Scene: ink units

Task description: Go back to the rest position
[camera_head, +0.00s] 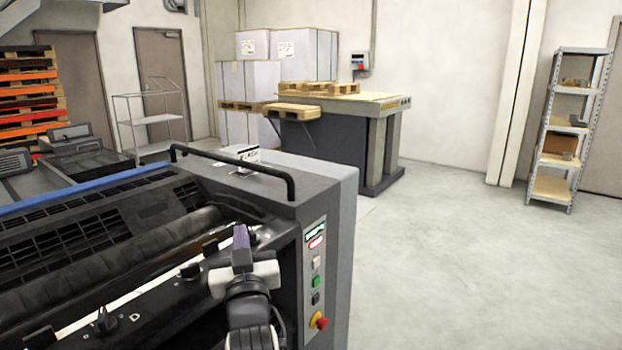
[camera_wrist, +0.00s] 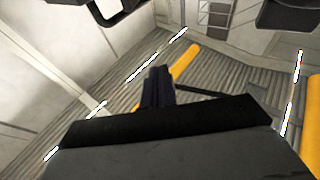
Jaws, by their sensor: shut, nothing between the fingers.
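My gripper (camera_head: 240,236) shows at the lower middle of the head view, in front of the dark printing machine (camera_head: 330,215) as seen from my body. Its dark fingers point upward. In the wrist view the fingers (camera_wrist: 158,76) are together, with nothing visible between them. Behind them the wrist view shows a ribbed ceiling with yellow beams and light strips. My white and black arm stands below the gripper in the head view. Its lower part runs out of the picture.
The machine has a black handle (camera_head: 243,161) and a panel with a red knob (camera_head: 319,322). A workbench (camera_head: 385,150) with wooden pallets stands behind it. A metal shelf (camera_head: 550,187) stands far right. The floor (camera_head: 450,270) at right is clear.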

